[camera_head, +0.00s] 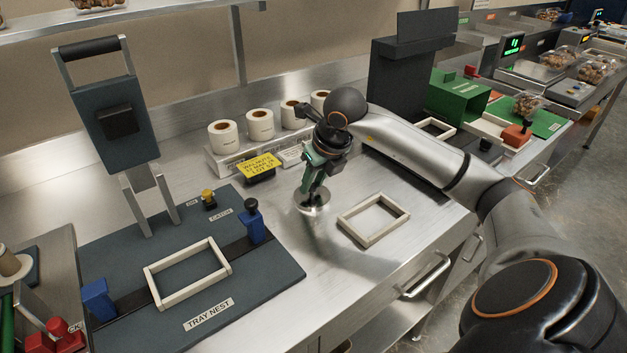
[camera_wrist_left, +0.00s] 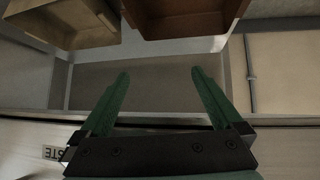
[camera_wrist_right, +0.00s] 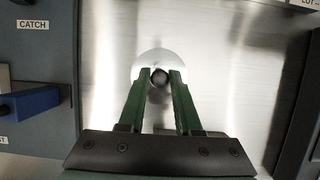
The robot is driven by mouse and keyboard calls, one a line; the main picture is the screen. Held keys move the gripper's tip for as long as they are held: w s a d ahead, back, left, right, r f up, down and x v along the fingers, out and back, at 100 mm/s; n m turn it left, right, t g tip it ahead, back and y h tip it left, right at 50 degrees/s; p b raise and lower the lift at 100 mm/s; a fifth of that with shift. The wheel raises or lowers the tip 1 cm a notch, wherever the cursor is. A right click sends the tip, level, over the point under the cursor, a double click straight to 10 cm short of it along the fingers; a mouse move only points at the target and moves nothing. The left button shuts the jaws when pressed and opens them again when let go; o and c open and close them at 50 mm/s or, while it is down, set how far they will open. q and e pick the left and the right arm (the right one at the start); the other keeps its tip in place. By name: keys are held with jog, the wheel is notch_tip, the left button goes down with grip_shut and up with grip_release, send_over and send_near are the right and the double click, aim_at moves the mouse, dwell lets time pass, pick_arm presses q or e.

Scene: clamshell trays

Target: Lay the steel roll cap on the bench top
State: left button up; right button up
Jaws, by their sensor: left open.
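The steel roll cap (camera_head: 314,206) is a shiny round disc with a dark knob, low over the bench top (camera_head: 330,262) left of a pale empty frame. It also shows in the right wrist view (camera_wrist_right: 146,65). My right gripper (camera_head: 307,186) points down with its green fingers closed on both sides of the knob; it also shows in the right wrist view (camera_wrist_right: 161,75). I cannot tell whether the disc touches the steel. My left gripper (camera_wrist_left: 158,80) is open and empty in the left wrist view, outside the head view.
The pale frame (camera_head: 346,228) lies right of the cap. The dark tray nest board (camera_head: 262,288) with blue catches is at left. Several label rolls (camera_head: 222,136) and a yellow label (camera_head: 261,165) stand behind. Bare steel lies in front of the cap.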

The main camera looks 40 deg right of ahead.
jog(key=o, duration=0.3)
jog(key=shift+o, duration=0.2)
jog(key=shift+s+r, duration=0.1)
jog(key=shift+r, duration=0.4)
jog(key=p+v, duration=0.1)
jog(key=v, duration=1)
jog(key=shift+a+r, duration=0.1)
jog(key=shift+r, duration=0.05)
